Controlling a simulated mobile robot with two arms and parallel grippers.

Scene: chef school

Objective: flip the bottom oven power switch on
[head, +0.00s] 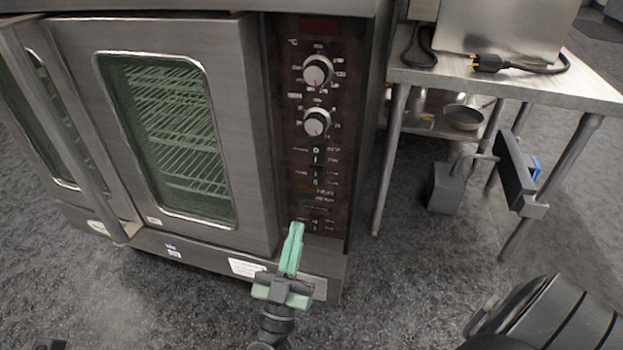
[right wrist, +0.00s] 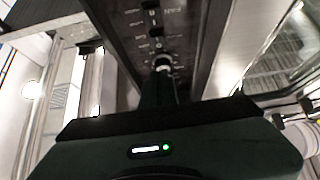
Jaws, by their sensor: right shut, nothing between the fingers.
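The bottom oven (head: 190,235) has a dark vertical control panel (head: 340,215) to the right of its glass door. The panel carries two round knobs, small rocker switches (head: 317,156) below them, and another small switch (head: 315,224) near its bottom edge. Which one is the power switch, and whether it is on, is too small to tell. My right gripper (head: 295,231), with green fingers, is shut and empty, its tips close to the panel's lower left part. Contact cannot be told. In the right wrist view the panel (right wrist: 185,25) is ahead of the dark fingers. My left gripper is not in view.
A steel table (head: 560,85) stands right of the oven, with a steel appliance and a black power cord (head: 520,66) on top. A pan (head: 463,117) sits on its lower shelf. The door handle (head: 70,140) is at the left.

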